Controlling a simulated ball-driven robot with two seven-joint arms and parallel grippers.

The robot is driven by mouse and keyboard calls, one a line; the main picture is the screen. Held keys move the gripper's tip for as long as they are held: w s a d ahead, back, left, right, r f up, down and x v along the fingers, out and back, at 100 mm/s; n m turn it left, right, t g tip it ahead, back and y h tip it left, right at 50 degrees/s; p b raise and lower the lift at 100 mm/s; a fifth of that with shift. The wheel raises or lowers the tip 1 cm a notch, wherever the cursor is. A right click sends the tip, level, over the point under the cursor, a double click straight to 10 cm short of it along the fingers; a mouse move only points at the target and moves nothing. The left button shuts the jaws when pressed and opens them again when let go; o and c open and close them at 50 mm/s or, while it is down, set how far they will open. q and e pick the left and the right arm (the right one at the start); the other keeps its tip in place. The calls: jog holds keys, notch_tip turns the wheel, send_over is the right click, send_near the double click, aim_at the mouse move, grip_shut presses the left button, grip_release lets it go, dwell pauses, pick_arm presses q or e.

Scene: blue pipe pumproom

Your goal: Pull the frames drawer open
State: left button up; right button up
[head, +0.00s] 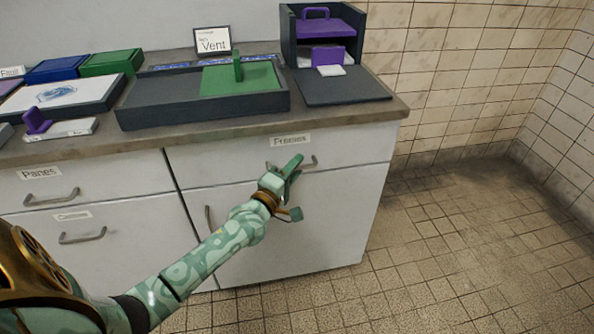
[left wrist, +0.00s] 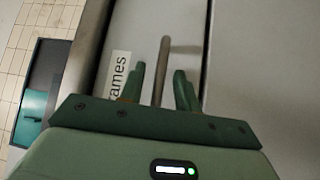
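The frames drawer (head: 358,147) is the top right drawer under the counter, and its white front looks flush with the cabinet. Its label (head: 290,140) sits above a grey bar handle (head: 313,163). My left gripper (head: 294,166) is at this handle and covers part of it. In the left wrist view, the handle (left wrist: 165,50) stands between the two green fingers of my left gripper (left wrist: 160,78), with a gap visible on both sides. The fingers are open. The label (left wrist: 117,78) shows just left of them. My right gripper is not in view.
The panes drawer (head: 105,182) is to the left, with another labelled drawer below it. A cabinet door (head: 300,235) is under the frames drawer. A dark tray (head: 200,111) and an organiser (head: 335,88) stand on the counter. The tiled floor (head: 460,240) at right is clear.

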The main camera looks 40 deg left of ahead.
pick_arm(q)
grip_shut()
jog(key=shift+d, duration=0.1)
